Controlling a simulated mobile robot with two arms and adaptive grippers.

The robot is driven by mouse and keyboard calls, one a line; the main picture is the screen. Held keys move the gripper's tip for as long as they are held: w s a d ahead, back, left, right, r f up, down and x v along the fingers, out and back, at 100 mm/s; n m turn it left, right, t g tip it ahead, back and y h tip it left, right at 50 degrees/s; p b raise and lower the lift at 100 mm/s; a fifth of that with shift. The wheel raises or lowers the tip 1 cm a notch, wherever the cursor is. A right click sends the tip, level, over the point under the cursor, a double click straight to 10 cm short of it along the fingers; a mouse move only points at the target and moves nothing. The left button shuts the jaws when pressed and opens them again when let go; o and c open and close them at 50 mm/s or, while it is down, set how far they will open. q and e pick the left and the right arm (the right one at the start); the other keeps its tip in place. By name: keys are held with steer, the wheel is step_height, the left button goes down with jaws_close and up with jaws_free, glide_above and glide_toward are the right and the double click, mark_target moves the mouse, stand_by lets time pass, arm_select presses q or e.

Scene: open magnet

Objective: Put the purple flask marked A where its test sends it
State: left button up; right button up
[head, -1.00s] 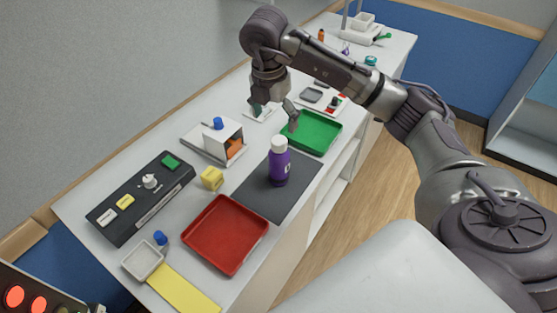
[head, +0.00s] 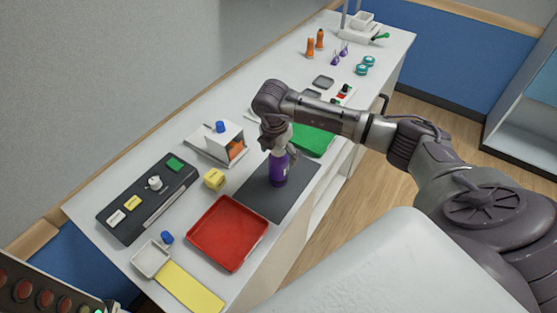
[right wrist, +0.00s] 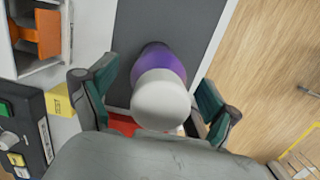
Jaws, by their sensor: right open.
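The purple flask (head: 278,170) with a pale cap stands upright on the dark mat (head: 252,198). In the right wrist view the flask (right wrist: 160,85) lies between the two fingers, cap toward the camera. My right gripper (head: 280,150) is open, its fingers on either side of the flask's top; I cannot tell whether they touch it. The flask's mark is too small to read and partly hidden. A red tray (head: 228,232) is in front of the mat and a green tray (head: 312,140) behind it. My left gripper is not in view.
A yellow cube (head: 214,179) stands left of the mat. A white box with an orange inside (head: 217,143) and a dark panel with buttons (head: 140,205) are along the wall side. A small white dish (head: 151,260) and yellow strip (head: 188,288) are at the front. Orange and purple flasks (head: 320,40) stand far back.

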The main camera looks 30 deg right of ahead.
steer(key=shift+f, duration=0.3)
steer(key=c, duration=1.6)
steer(key=shift+o, duration=0.2)
steer(key=shift+r, duration=0.1)
